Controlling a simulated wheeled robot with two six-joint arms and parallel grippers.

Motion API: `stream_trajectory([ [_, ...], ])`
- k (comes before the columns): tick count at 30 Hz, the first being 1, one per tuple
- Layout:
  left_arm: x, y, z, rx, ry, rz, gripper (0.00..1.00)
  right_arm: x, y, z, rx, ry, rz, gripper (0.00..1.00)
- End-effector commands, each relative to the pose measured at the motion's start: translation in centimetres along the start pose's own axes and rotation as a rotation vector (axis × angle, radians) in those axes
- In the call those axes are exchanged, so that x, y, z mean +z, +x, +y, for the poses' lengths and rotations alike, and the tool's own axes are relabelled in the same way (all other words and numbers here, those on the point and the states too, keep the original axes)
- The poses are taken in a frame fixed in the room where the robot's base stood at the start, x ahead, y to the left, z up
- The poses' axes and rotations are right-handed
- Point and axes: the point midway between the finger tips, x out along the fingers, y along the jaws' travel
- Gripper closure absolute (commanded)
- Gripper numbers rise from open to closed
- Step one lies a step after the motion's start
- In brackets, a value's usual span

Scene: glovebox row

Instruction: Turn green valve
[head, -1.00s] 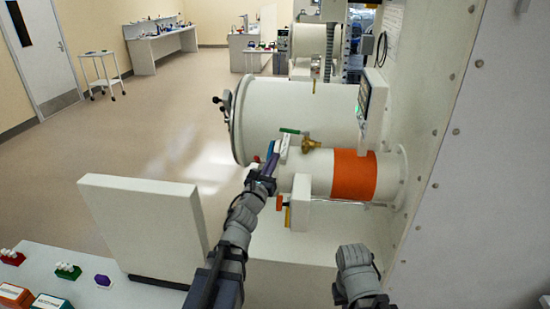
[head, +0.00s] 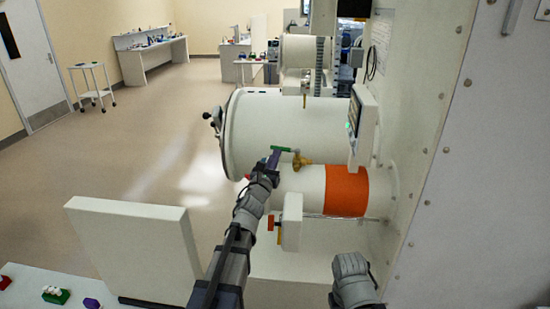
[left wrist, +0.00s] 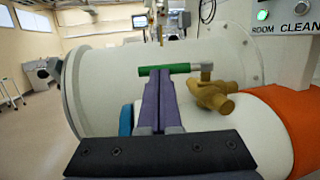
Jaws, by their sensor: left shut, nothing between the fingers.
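The green valve is a green lever handle (head: 284,149) on a brass body (head: 301,160), above the white cylinder with the orange band. In the left wrist view the green handle (left wrist: 168,69) lies roughly level, with the brass body (left wrist: 212,95) at its right. My left gripper (head: 274,158) is shut with nothing between its purple fingers. Its fingertips (left wrist: 163,76) are at the near side of the handle and overlap its lower edge; I cannot tell whether they touch. Only a grey part of my right arm shows in the head view; its fingers are hidden.
A large white chamber (head: 280,125) lies behind the valve. A white box with an orange knob (head: 270,222) stands below it. A display panel (head: 361,120) and the white wall are at the right. A white upright panel (head: 135,245) stands at the left front. Open floor lies further left.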

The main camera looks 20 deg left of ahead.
Motion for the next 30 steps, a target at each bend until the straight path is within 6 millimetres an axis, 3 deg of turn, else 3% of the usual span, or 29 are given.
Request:
stream_trajectory([
  [20,-0.4,1.9,0.8,-0.139,-0.028,0.001,1.00,0.0,0.0,0.0,0.000,0.000,0.000,1.00],
  [30,-0.4,1.8,0.8,-0.137,-0.028,0.001,1.00,0.0,0.0,0.0,0.000,0.000,0.000,1.00],
])
